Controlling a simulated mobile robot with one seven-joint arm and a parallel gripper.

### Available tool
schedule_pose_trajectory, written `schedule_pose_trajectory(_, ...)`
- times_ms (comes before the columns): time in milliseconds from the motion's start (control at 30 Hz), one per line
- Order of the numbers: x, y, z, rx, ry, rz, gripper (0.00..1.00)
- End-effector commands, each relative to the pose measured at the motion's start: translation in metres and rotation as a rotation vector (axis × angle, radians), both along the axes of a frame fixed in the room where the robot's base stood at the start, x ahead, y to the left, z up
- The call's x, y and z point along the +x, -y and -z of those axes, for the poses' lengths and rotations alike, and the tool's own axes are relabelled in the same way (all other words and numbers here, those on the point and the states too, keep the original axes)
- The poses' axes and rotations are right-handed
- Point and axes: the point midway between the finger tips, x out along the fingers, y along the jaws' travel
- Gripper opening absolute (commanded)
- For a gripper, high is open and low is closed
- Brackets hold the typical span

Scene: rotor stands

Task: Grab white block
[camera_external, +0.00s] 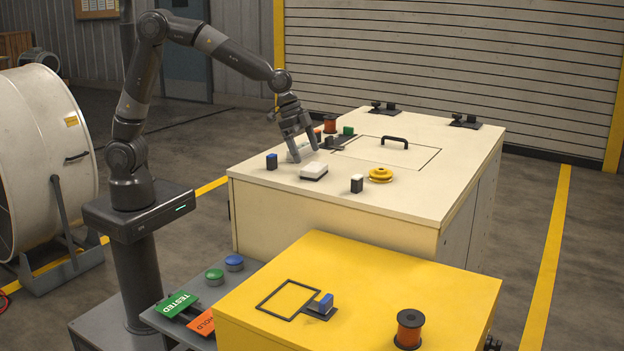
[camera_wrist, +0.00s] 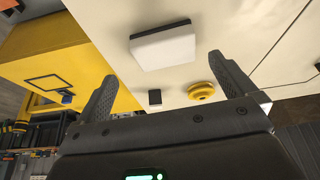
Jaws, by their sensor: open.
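A flat white block (camera_external: 314,170) with a dark base lies on the cream cabinet top, near its front edge. The same kind of white block (camera_wrist: 163,47) shows large in the wrist view, ahead of and between my fingers. Another white item (camera_external: 297,154) is partly hidden behind my fingers. My gripper (camera_external: 304,154) is open, pointing down above the cabinet, behind and slightly left of the flat white block. Nothing is between its fingertips (camera_wrist: 162,68).
A black handle (camera_external: 394,140) and an orange spool (camera_external: 330,123) are farther back. A lower yellow cabinet (camera_external: 380,285) stands in front.

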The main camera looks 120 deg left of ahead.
Motion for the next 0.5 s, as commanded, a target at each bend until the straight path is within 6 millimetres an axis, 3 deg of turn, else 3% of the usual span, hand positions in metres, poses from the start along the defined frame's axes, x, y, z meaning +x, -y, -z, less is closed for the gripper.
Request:
schedule_pose_trajectory(167, 0.003, -0.002, 0.008, 0.000, -0.001, 0.000, 1.00)
schedule_pose_trajectory(500, 0.020, -0.009, 0.048, 0.000, 0.000, 0.000, 1.00)
